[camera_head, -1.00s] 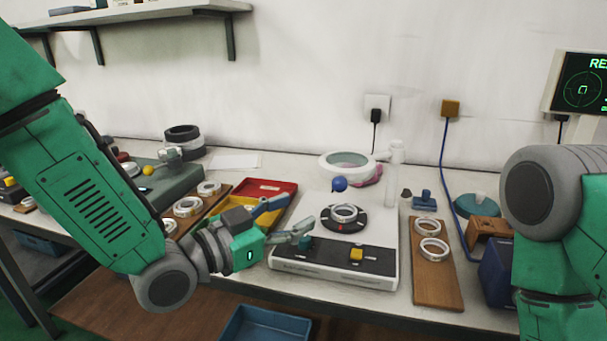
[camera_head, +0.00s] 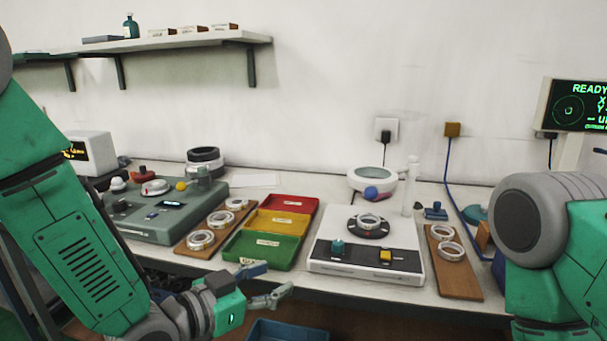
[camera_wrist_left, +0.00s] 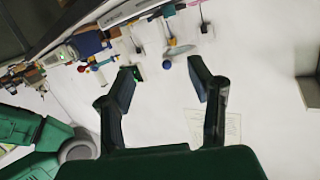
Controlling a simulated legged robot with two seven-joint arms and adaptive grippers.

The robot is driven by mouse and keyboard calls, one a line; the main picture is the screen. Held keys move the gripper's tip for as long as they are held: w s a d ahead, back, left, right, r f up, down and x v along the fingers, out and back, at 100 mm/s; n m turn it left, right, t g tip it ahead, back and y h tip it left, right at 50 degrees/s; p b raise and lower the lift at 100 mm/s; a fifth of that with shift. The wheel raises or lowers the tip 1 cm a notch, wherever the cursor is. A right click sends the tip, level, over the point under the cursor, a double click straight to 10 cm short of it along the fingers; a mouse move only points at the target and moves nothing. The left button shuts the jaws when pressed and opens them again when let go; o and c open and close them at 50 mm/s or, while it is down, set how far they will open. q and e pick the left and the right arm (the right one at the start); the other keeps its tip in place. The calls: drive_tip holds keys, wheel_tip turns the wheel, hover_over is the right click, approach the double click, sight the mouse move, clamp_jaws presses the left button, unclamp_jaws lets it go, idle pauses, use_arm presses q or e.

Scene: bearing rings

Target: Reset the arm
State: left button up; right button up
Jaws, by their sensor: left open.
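My left gripper (camera_head: 262,284) is open and empty in the head view. It hangs at the table's front edge, in front of the green tray and left of the white measuring device (camera_head: 350,268). In the left wrist view its two fingers (camera_wrist_left: 163,88) stand apart with nothing between them. My right arm (camera_head: 560,230) shows at the right of the head view, but its gripper is outside the picture. A bearing ring (camera_head: 368,219) sits on the dark round stage of the white device.
Red (camera_head: 290,203), yellow (camera_head: 275,223) and green (camera_head: 240,248) trays stand left of the device. Wooden boards with rings lie at left (camera_head: 183,250) and right (camera_head: 462,284). A blue bin (camera_head: 280,331) is below the table's front. A wall shelf (camera_head: 180,41) hangs above.

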use_arm(q)
drive_tip(key=s+a+f+n+g+y, duration=0.25)
drive_tip(key=s+a+f, duration=0.35)
drive_tip(key=f, duration=0.5)
drive_tip(key=s+a+f+n+g+y, duration=0.2)
drive_tip(key=s+a+f+n+y, duration=0.15)
drive_tip(key=s+a+f, duration=0.5)
drive_tip(key=s+a+f+n+g+y, duration=0.1)
drive_tip(key=s+a+f+g+y, duration=0.1)
drive_tip(key=s, duration=0.6)
drive_tip(key=s+a+f+n+g+y, duration=0.2)
drive_tip(key=s+a+f+g+y, duration=0.1)
drive_tip(key=s+a+f, duration=0.4)
drive_tip(key=shift+s+a+f+g, duration=0.3)
drive_tip(key=shift+s+f+g, duration=0.3)
drive_tip(key=shift+f+g, duration=0.1)
use_arm(e)
drive_tip(key=shift+s+a+r, duration=0.1)
drive_tip(key=shift+a+r, duration=0.2)
drive_tip(key=shift+a, duration=0.4)
use_arm(q)
drive_tip(key=shift+d+r, duration=0.1)
drive_tip(key=shift+d, duration=0.2)
use_arm(e)
drive_tip(key=shift+d+f, duration=0.1)
drive_tip(key=shift+d, duration=0.2)
use_arm(q)
drive_tip(key=shift+a, duration=0.2)
use_arm(e)
drive_tip(key=shift+a, duration=0.2)
